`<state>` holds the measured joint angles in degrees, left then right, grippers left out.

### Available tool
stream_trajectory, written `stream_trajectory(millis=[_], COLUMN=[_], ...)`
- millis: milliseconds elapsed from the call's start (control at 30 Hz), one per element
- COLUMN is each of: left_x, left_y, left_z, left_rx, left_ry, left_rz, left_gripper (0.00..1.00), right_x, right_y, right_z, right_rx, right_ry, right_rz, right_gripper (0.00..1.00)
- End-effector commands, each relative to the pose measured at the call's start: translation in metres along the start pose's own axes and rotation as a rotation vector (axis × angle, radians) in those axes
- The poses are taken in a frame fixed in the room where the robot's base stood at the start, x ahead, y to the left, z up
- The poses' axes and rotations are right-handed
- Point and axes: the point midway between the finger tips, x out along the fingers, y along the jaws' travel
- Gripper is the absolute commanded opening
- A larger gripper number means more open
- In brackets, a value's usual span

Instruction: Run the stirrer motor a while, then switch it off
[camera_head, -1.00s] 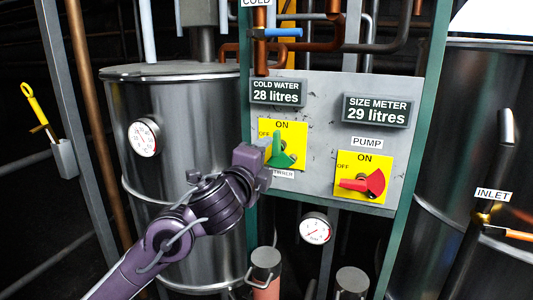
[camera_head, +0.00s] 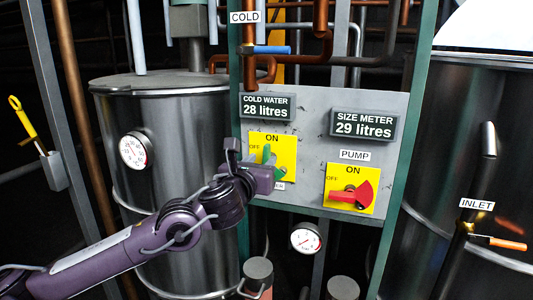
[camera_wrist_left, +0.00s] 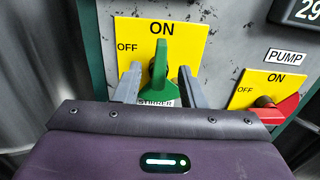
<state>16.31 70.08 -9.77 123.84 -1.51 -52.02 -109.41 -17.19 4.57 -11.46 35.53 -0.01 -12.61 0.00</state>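The green stirrer switch (camera_head: 277,172) sits on a yellow plate on the grey panel. In the left wrist view the green switch (camera_wrist_left: 162,55) has its handle pointing up toward ON. My left gripper (camera_head: 258,161) is at the switch, partly covering it and the STIRRER label in the head view. In the left wrist view its two fingers (camera_wrist_left: 160,82) are apart, one on each side of the green handle. I cannot tell whether either finger touches it. My right gripper is not in view.
The red pump switch (camera_head: 351,196) is close to the right, its handle pointing left toward OFF. Displays read 28 litres (camera_head: 267,107) and 29 litres (camera_head: 364,125). A steel tank (camera_head: 185,125) with a dial stands left of the panel. A blue-handled cold valve (camera_head: 272,50) is above.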

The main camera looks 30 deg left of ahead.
Motion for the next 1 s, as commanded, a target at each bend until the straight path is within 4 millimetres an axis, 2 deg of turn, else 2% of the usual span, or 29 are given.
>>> stream_trajectory(millis=[100,300,667,967,1000], left_x=[0.019,0.042,0.049,0.049,0.049], left_y=[0.001,0.001,0.0,0.0,0.0], left_z=[0.003,0.002,0.0,0.0,0.0], left_rx=[-0.009,-0.006,-0.003,-0.002,-0.003], left_ry=[-0.001,0.0,0.0,0.0,0.0], left_rz=[0.002,0.001,0.0,0.001,0.001], left_gripper=[0.37,0.37,0.37,0.0,0.0], right_x=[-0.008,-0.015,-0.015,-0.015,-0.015], right_y=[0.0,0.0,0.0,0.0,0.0], right_z=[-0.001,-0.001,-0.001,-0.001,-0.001], right_rx=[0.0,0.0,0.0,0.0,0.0], right_ry=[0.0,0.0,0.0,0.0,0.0], right_rz=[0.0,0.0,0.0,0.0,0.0], right_gripper=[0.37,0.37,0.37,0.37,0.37])
